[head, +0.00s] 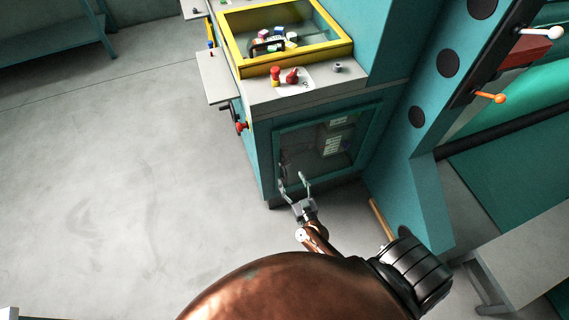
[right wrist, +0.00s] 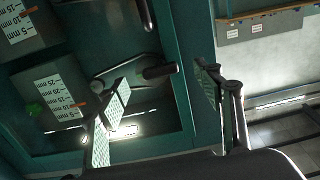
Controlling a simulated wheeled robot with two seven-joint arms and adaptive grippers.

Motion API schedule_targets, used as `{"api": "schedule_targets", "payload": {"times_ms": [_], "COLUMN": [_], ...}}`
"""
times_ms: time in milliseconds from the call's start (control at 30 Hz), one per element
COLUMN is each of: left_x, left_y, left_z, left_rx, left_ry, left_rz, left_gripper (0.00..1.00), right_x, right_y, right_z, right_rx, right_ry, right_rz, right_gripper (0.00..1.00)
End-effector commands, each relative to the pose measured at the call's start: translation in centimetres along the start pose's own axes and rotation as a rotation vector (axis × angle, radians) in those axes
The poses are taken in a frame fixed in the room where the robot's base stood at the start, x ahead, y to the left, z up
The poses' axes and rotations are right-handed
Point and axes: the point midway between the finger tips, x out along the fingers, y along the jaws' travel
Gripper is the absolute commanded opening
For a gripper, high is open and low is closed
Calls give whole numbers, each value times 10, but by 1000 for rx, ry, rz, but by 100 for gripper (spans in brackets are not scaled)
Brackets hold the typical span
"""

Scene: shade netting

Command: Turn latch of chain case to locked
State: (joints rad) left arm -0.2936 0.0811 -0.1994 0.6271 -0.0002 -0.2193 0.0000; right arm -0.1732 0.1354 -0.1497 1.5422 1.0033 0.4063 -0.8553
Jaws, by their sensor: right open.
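The chain case (head: 270,155) is a teal cabinet front with a windowed door, below the grey worktop in the head view. Its frame also shows in the right wrist view (right wrist: 185,100). There, what looks like the latch (right wrist: 158,72), a dark cylindrical grip on a short arm, sits near the window's edge. My right gripper (head: 294,182) is open at the door's lower left. In the right wrist view its fingers (right wrist: 166,95) stand apart, with the grip seen between and beyond them. Contact cannot be told. The latch is too small to tell in the head view. My left gripper is out of view.
Behind the window are grey blocks with millimetre labels (right wrist: 50,90). Above the case are a yellow-framed tray (head: 290,62) and red knobs (head: 291,76) on the worktop. A teal column (head: 415,190) stands to the right. The floor (head: 120,190) to the left is clear.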

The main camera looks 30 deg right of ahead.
Motion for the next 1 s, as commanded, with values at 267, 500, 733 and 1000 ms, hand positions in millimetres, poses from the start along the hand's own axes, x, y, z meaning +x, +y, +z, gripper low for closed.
{"api": "schedule_targets", "payload": {"times_ms": [267,500,733,1000], "left_x": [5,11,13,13], "left_y": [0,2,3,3], "left_z": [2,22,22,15], "left_rx": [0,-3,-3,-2], "left_ry": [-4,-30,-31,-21], "left_rz": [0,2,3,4], "left_gripper": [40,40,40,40], "right_x": [32,68,83,84], "right_y": [2,3,3,3], "right_z": [-18,-18,-19,-19], "right_rx": [11,11,10,10], "right_ry": [37,35,33,33], "right_rz": [21,20,20,19], "right_gripper": [61,61,61,60]}}
